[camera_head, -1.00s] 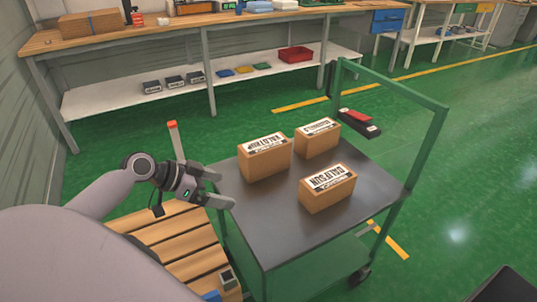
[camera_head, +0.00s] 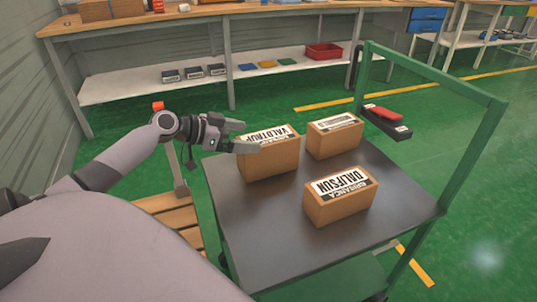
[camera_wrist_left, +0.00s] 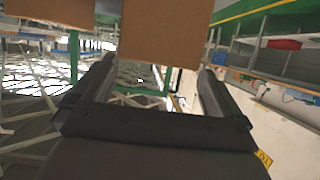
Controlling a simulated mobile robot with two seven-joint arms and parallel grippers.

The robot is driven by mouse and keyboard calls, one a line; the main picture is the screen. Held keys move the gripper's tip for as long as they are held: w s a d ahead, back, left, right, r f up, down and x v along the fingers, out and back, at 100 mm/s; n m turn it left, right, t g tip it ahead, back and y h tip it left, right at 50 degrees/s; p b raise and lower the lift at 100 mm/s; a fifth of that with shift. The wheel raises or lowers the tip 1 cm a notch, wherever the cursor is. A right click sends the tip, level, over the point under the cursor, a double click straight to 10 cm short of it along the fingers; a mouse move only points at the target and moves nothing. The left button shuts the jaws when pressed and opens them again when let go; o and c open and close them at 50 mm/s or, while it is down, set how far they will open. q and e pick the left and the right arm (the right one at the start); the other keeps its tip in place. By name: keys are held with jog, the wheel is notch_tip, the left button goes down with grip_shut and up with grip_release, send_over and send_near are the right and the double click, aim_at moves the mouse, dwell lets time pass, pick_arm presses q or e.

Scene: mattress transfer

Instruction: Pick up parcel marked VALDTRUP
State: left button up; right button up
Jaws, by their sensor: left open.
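The parcel marked VALDTRUP (camera_head: 275,160) is a brown box with a white label on top. It stands upright at the left far part of the dark cart top (camera_head: 290,225). My left gripper (camera_head: 247,136) is open at the parcel's left side, its fingertips close to the label's left end. In the left wrist view a plain brown box face (camera_wrist_left: 160,30) shows ahead, between the two open fingers (camera_wrist_left: 155,70). Whether either finger touches it, I cannot tell. My right gripper is not in view.
The green handle frame (camera_head: 480,150) rises on the right. A slatted wooden surface (camera_head: 170,212) lies left of the cart. A long workbench (camera_head: 215,12) runs behind.

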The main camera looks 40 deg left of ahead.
aim_at(262, 138)
pick_arm(q)
jog(key=shift+d+x, duration=0.25)
jog(key=shift+x, duration=2.25)
jog(key=c, duration=1.7)
jog(key=shift+r, duration=0.2)
jog(key=shift+c, duration=0.5)
